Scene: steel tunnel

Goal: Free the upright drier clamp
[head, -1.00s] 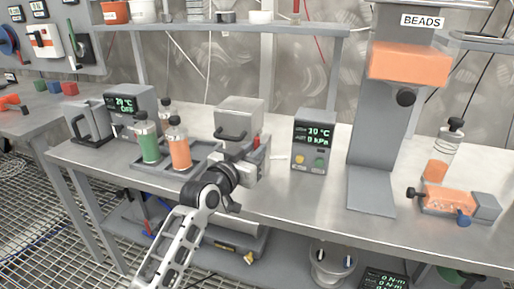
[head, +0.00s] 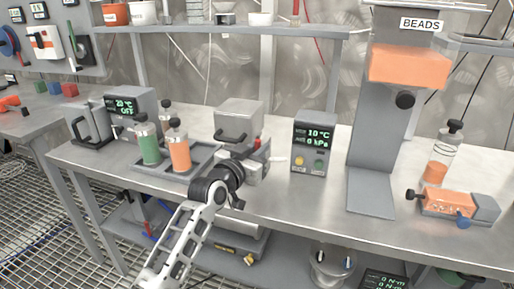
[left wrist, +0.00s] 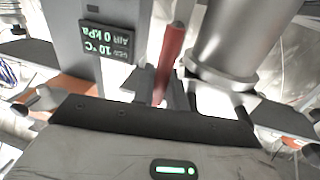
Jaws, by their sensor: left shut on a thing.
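My left gripper (head: 259,153) is at the right front of a grey box-like unit with a dark handle (head: 240,117). It is shut on a red upright lever, which shows between the fingers in the left wrist view (left wrist: 171,60); only its top shows in the head view (head: 257,143). A grey metal cylinder (left wrist: 228,45) is beside the lever in the wrist view. An upright clear tube with orange contents (head: 437,160) stands far right, behind an orange block (head: 447,203) with black and blue knobs. My right gripper is out of view.
A grey control box (head: 314,142) reading 10 °C and 0 kPa stands close right of my gripper. Green (head: 149,146) and orange (head: 179,152) bottles stand in a tray at left. The BEADS dispenser (head: 408,52) stands further right. Bare bench top lies in front of the control box.

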